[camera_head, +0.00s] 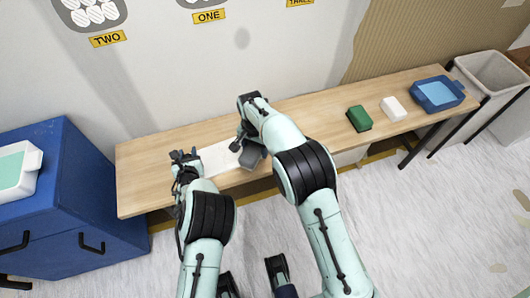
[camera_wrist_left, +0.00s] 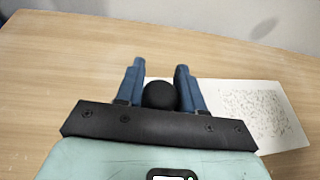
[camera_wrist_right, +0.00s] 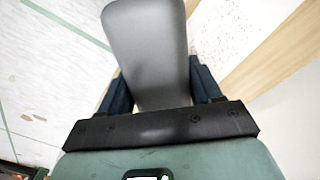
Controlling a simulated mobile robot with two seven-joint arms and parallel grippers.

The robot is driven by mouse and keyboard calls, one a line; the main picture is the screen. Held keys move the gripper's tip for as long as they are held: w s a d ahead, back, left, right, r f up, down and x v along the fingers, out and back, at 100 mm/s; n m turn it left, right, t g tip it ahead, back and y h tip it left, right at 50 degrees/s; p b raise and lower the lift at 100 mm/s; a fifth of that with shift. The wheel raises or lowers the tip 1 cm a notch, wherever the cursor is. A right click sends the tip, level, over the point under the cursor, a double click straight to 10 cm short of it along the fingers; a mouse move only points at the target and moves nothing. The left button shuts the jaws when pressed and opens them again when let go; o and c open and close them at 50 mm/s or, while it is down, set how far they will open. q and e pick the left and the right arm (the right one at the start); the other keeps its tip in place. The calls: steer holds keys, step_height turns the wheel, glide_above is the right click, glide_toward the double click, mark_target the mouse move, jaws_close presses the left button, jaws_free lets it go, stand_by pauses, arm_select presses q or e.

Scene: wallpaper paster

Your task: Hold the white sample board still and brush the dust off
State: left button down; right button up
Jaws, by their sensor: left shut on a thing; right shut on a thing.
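The white sample board (camera_head: 217,158) lies flat on the wooden table. Dark specks cover its right part in the left wrist view (camera_wrist_left: 262,115); some specks also show on it in the right wrist view (camera_wrist_right: 222,25). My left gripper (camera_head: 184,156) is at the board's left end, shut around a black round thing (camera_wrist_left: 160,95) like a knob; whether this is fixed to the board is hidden. My right gripper (camera_head: 242,142) is shut on a grey, flat brush-like tool (camera_wrist_right: 148,45), which is over the board's right part in the head view (camera_head: 252,157). Whether it touches the board is unclear.
Further right on the table (camera_head: 310,112) are a green block (camera_head: 359,118), a white block (camera_head: 393,108) and a blue tray (camera_head: 437,93). A grey bin (camera_head: 490,75) stands beyond. A blue cabinet (camera_head: 80,205) stands at left. The wall is close behind.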

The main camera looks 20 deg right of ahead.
steer(key=w+a+r+m, duration=0.1)
steer(key=w+a+m, duration=0.3)
steer(key=m, duration=0.4)
steer(key=shift+w+a+r, duration=0.15)
steer(key=shift+a+r, duration=0.1)
steer(key=shift+r, duration=0.1)
steer(key=shift+f, duration=3.3)
steer(key=shift+f, duration=1.3)
step_height(320, 180, up, 7)
steer(key=o, duration=0.4)
steer(key=c, duration=0.4)
